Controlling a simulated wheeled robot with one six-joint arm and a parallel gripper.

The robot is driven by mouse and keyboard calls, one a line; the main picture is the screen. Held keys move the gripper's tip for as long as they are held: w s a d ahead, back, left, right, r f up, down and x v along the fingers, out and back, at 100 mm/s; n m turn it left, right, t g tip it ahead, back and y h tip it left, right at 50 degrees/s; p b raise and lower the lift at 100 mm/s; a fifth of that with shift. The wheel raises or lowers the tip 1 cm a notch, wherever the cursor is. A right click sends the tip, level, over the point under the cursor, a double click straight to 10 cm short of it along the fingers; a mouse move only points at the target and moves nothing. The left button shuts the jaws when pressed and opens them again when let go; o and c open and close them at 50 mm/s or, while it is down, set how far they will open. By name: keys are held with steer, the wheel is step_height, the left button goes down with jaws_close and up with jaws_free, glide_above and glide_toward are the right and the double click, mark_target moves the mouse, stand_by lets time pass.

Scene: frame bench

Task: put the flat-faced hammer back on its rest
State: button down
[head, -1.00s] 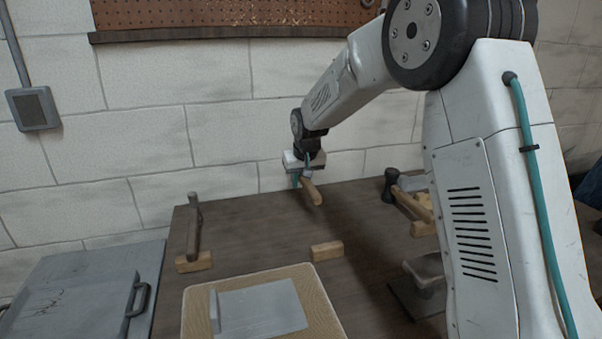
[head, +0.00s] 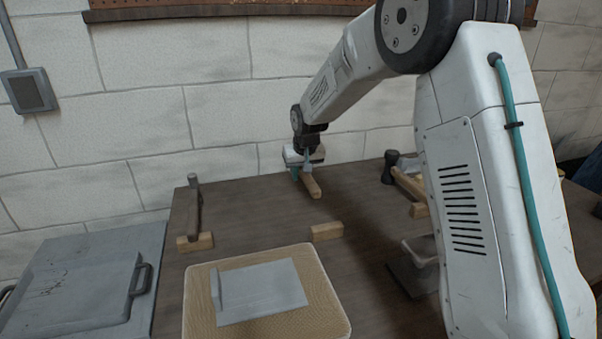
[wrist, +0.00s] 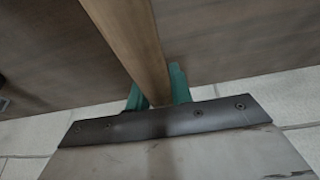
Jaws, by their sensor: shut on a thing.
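My gripper (head: 303,172) is shut on a wooden handle (head: 313,187) near the back of the bench. The handle also shows in the wrist view (wrist: 132,38), running between the teal fingers. Its free end points towards the head camera. No hammer head shows on it, so I cannot tell its face. A bare wooden rest block (head: 327,231) lies in front of my gripper, apart from the handle. At left, another long-handled tool (head: 194,207) lies with its near end at a similar wooden block (head: 195,243).
A tan mat (head: 335,310) with a grey metal plate (head: 262,292) is at the front. A grey lidded box (head: 85,290) stands at left. A dark-headed tool (head: 389,166) and wooden pieces stand at right, near my arm. The bench between the left tool and my gripper is clear.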

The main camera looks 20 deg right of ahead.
mark_target(311, 178)
steer(key=shift+f, duration=1.35)
steer(key=c, duration=1.2)
jaws_free()
steer(key=shift+o, duration=0.2)
steer(key=v, duration=0.7)
steer(key=shift+s+r, duration=0.1)
steer(key=shift+r, duration=0.05)
steer(key=s, duration=0.2)
steer(key=s+f+g, duration=0.2)
steer(key=s, duration=0.1)
steer(key=shift+s+d, duration=0.15)
steer(key=shift+s, duration=0.15)
steer(key=s+d+r, duration=0.1)
steer(key=s+r, duration=0.2)
steer(key=s, duration=1)
steer(key=s+d+r, duration=0.1)
steer(key=s+r, duration=0.3)
steer(key=s, duration=1)
steer(key=s+r, duration=0.4)
steer(key=s, duration=0.9)
steer(key=shift+s+d+g, duration=0.25)
steer(key=shift+d+g, duration=0.05)
steer(key=shift+d, duration=0.1)
